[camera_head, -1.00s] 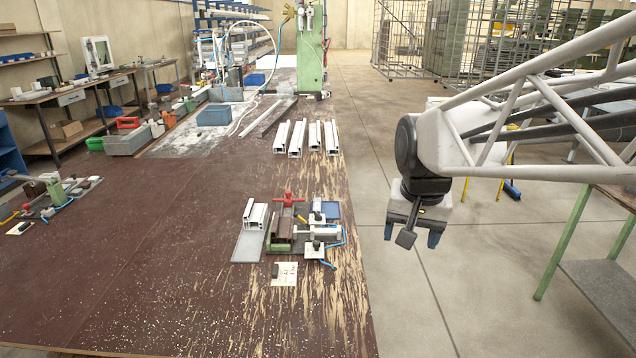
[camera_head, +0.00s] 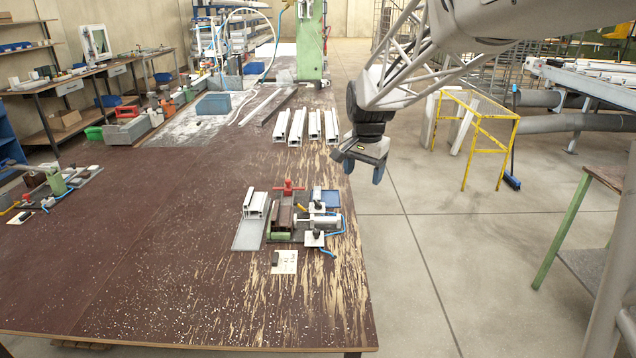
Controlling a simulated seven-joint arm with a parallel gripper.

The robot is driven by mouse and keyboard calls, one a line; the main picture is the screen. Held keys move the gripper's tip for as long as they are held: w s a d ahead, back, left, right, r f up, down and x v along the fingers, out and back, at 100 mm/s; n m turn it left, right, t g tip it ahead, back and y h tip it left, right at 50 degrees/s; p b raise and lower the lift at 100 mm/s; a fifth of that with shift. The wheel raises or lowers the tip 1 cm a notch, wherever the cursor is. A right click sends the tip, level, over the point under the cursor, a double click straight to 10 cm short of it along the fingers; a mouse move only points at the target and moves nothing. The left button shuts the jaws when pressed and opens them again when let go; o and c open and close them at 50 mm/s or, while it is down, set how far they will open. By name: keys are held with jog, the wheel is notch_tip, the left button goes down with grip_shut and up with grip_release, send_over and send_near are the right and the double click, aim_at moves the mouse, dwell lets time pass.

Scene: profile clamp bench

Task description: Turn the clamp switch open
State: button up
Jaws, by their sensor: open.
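The clamp fixture (camera_head: 281,216) sits near the right edge of the brown table, with a red handle (camera_head: 287,187) at its back and a grey cylinder (camera_head: 325,222) on its right. A small white plate (camera_head: 314,239) with a dark knob (camera_head: 315,233) and blue hose stands at its front right; this looks like the clamp switch, but its setting is too small to tell. My gripper (camera_head: 364,171) is open and empty, with blue fingertips pointing down. It hangs in the air above and right of the fixture in the picture, apart from it.
White profiles (camera_head: 297,126) lie behind the fixture. A short white profile (camera_head: 255,205) stands on a grey plate (camera_head: 249,236) at its left. A card (camera_head: 284,262) lies in front. A second fixture (camera_head: 50,184) is at far left. The table's middle (camera_head: 150,230) is clear.

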jog(key=w+a+f+m, duration=0.1)
jog(key=w+a+f, duration=0.25)
jog(key=w, duration=0.35)
jog(key=w+a+f+m, duration=0.15)
jog(key=w+f, duration=0.25)
jog(key=w, duration=0.4)
jog(key=m+g, duration=0.1)
jog(key=m, duration=0.1)
send_near(318, 202)
jog(key=shift+s+d+f, duration=0.25)
jog(key=shift+s, duration=0.1)
jog(key=shift+w+a+f+m, duration=0.25)
jog(key=shift+w+f, duration=0.1)
jog(key=shift+f, duration=0.05)
jog(key=shift+f, duration=3.95)
jog(key=c, duration=0.9)
